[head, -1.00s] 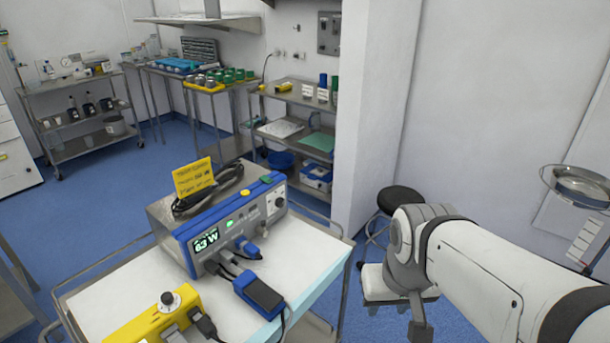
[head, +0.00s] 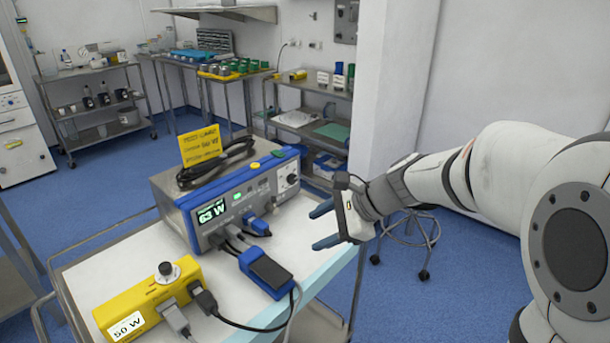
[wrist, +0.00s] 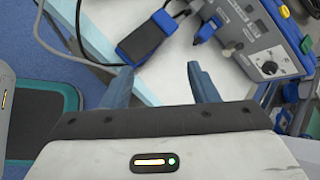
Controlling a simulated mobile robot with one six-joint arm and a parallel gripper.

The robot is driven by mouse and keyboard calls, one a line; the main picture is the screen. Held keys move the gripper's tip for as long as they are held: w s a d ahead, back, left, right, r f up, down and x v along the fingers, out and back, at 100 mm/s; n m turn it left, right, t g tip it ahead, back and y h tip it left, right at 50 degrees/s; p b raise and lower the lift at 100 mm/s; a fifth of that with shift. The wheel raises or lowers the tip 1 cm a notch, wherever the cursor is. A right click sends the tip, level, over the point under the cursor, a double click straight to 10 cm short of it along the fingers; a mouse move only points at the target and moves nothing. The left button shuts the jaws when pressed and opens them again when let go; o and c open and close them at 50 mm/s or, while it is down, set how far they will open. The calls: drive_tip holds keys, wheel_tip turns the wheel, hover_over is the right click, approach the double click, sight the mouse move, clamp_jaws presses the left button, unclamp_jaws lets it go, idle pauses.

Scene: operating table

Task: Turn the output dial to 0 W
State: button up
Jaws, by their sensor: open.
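The blue and grey generator (head: 228,195) stands on the cart, its green display (head: 211,214) reading 63 W. Its dial (head: 291,180) is at the right end of the front panel. The dial also shows in the wrist view (wrist: 269,68), upper right, as a dark knob on a light plate. My gripper (head: 321,227) is open and empty, to the right of and a little below the dial, apart from it. In the wrist view my fingers (wrist: 160,75) spread over the cart's edge, with the dial off to their right. The dial's pointer setting is too small to read.
A yellow box (head: 140,300) labelled 50 W, with a knob (head: 166,271) on top, sits at the cart's front left. A blue pedal (head: 266,272) and cables lie before the generator. A yellow note (head: 200,146) stands on it, its writing unclear. A stool (head: 410,228) stands behind my arm.

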drive_tip(key=w+a+f+m+t+y+b, duration=0.2)
drive_tip(key=w+f+m+b, duration=0.1)
drive_tip(key=w+m, duration=0.3)
drive_tip(key=w+a+f+m+t+y+b, duration=0.25)
drive_tip(key=w+m, duration=0.25)
drive_tip(key=w, duration=0.4)
drive_tip(key=m+t+b, duration=0.4)
drive_tip(key=m, duration=0.5)
approach(294, 181)
drive_tip(key=shift+w+a+f+y, duration=0.35)
drive_tip(key=shift+w+a+y, duration=0.15)
drive_tip(key=shift+a, duration=0.15)
drive_tip(key=b+x, duration=0.1)
drive_tip(key=x, duration=0.6)
drive_tip(key=shift+w+a, duration=0.15)
drive_tip(key=shift+w, duration=0.05)
drive_tip(key=shift+c, duration=0.4)
drive_tip(key=c, duration=0.9)
